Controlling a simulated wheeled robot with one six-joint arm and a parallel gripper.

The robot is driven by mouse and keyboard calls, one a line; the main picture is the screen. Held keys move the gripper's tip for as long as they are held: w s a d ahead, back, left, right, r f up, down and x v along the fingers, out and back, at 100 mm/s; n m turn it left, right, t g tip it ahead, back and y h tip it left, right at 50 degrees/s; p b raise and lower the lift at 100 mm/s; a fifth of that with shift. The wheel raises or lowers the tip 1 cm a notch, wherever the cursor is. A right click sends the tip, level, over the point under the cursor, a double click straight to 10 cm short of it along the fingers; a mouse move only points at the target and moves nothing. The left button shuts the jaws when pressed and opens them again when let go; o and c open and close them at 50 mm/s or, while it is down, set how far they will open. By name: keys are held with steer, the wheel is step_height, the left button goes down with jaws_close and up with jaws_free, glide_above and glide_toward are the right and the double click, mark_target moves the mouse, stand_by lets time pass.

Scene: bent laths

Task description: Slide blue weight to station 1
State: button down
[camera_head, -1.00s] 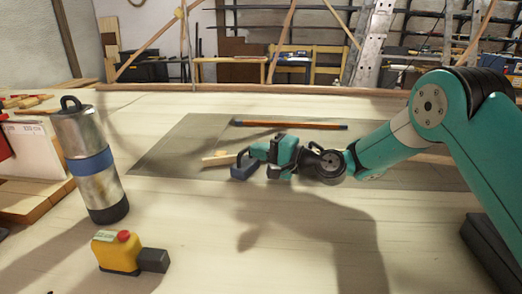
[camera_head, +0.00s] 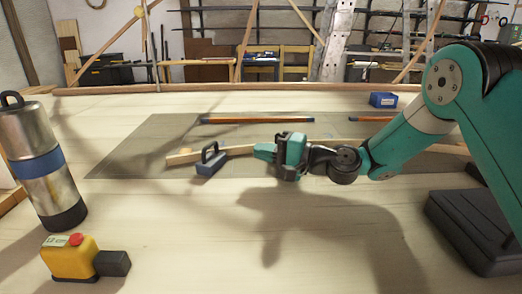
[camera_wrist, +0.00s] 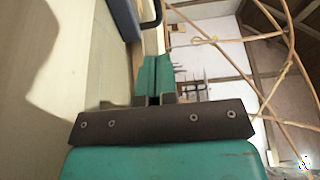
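The blue weight (camera_head: 209,163), a block with a black handle, stands on the grey mat at the left part of the bent wooden lath (camera_head: 238,151). It also shows at the top of the wrist view (camera_wrist: 126,18), cut off by the edge. My gripper (camera_head: 262,151) is low over the mat, to the right of the weight and apart from it. Its teal fingers (camera_wrist: 154,75) lie close together with nothing seen between them. My arm hides part of the lath. I cannot make out any station number on the mat.
A blue box (camera_head: 383,100) sits at the back right. An orange pencil (camera_head: 258,121) lies behind the lath. A steel flask (camera_head: 40,165) stands at left, with a yellow tape measure (camera_head: 72,259) in front.

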steer(key=s+r+n+g, duration=0.1)
steer(key=s+r+n+h, duration=0.1)
steer(key=s, duration=0.1)
steer(key=s+r+n+g, duration=0.1)
steer(key=s, duration=0.1)
steer(key=shift+s+a+n+g+h, duration=0.2)
steer(key=shift+a+n+g+h, duration=0.1)
steer(key=shift+a+n, duration=0.1)
steer(key=s+d+n+g+h, duration=0.1)
steer(key=s+d+n+h, duration=0.1)
steer(key=s+d, duration=0.3)
steer(key=s+d+n+g+h, duration=0.1)
steer(key=s+d+n+h, duration=0.2)
steer(key=s, duration=1)
steer(key=s+d+n+g+h, duration=0.1)
steer(key=s+d+n+h, duration=0.1)
steer(key=s+d+h, duration=0.4)
steer(key=shift+s+d+f+g, duration=0.1)
steer(key=shift+s+d+g, duration=0.1)
steer(key=shift+s, duration=0.35)
steer(key=shift+s+d+f+g, duration=0.1)
steer(key=shift+s+d, duration=0.05)
steer(key=shift+s, duration=0.35)
steer(key=shift+s+d+f+g, duration=0.1)
steer(key=shift+s+d, duration=0.1)
steer(key=shift+s, duration=0.35)
steer(key=c, duration=1.8)
jaws_free()
steer(key=shift+c, duration=0.2)
